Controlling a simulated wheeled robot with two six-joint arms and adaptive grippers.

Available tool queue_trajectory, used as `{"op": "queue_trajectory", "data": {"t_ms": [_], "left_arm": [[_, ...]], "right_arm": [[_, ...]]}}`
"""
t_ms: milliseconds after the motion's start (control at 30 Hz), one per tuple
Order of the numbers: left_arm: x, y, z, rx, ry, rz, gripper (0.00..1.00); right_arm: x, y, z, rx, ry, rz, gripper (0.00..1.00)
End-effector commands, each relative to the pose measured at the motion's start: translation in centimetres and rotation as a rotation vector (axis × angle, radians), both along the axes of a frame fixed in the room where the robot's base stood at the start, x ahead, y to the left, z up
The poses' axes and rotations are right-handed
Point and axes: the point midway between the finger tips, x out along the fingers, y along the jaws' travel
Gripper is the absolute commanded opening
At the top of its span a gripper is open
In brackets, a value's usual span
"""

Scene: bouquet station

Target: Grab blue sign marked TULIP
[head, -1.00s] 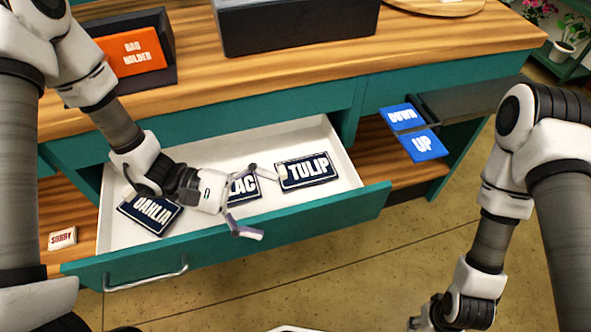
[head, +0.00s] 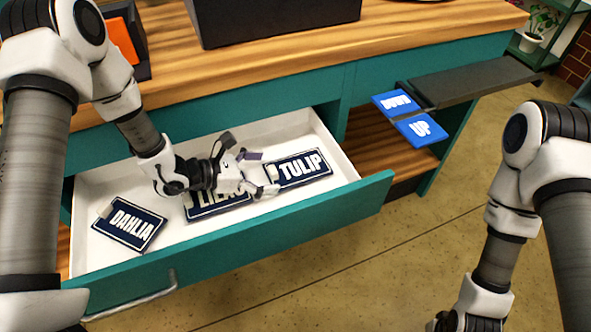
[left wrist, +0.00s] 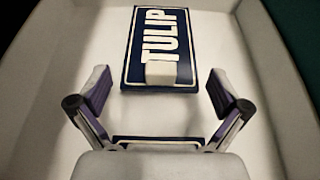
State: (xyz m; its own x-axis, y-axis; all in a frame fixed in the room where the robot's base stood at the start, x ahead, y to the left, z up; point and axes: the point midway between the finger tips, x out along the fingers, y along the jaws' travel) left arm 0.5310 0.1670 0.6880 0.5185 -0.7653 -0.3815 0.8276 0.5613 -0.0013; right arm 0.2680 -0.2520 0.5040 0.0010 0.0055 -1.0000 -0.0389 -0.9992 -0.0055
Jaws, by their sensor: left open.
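The dark blue TULIP sign (head: 305,165) lies flat in the right part of the open white drawer. It has white letters, a white border and a small white block at one edge. In the left wrist view the TULIP sign (left wrist: 142,70) is straight ahead, with its block (left wrist: 160,72) roughly centred between my fingers. My left gripper (head: 262,173) is open and empty, just left of the sign and above the LILAC sign (head: 205,208), which it partly hides. My right gripper is beyond the bottom edge of the head view; only its arm shows.
The DAHLIA sign (head: 130,223) lies at the drawer's left. The drawer front (head: 250,235) and white side walls (head: 338,150) bound the space. Blue DOWN (head: 396,102) and UP (head: 421,129) plates are right of the drawer. A dark box (head: 270,20) stands on the counter.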

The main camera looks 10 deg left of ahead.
Motion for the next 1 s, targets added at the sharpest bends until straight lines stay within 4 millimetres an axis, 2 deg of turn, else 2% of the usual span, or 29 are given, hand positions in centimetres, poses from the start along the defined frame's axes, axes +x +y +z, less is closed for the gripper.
{"op": "queue_trajectory", "data": {"t_ms": [100, 333, 400, 467, 567, 633, 700, 967, 1000], "left_arm": [[0.84, -1.36, -0.8, 0.003, 0.0, -0.004, 1.0], [1.01, -1.57, -0.78, 0.0, 0.0, -0.001, 1.0], [1.0, -1.55, -0.79, 0.0, 0.0, -0.001, 0.75], [1.0, -1.55, -0.78, 0.0, 0.0, -0.001, 0.55], [0.99, -1.55, -0.79, 0.0, 0.0, -0.001, 0.53], [0.98, -1.55, -0.81, 0.0, 0.0, -0.001, 0.42], [0.95, -1.54, -0.86, 0.001, 0.0, -0.002, 0.25], [0.89, -1.53, -1.01, 0.003, 0.004, -0.003, 0.24], [0.87, -1.52, -1.03, 0.004, 0.004, -0.003, 0.18]], "right_arm": [[-0.01, -0.01, -0.26, 0.0, 0.0, 0.0, 0.4], [-0.01, -0.01, -0.23, 0.0, 0.0, 0.0, 0.4], [-0.01, -0.01, -0.23, 0.0, 0.0, 0.0, 0.4], [-0.01, -0.01, -0.23, 0.0, 0.0, 0.0, 0.4], [-0.01, -0.01, -0.23, 0.0, 0.0, 0.0, 0.4], [-0.01, -0.01, -0.23, 0.0, 0.0, 0.0, 0.4], [-0.01, -0.01, -0.24, 0.0, 0.0, 0.0, 0.4], [-0.01, -0.01, -0.27, 0.0, 0.0, 0.0, 0.4], [-0.01, -0.01, -0.28, 0.0, 0.0, 0.0, 0.4]]}}
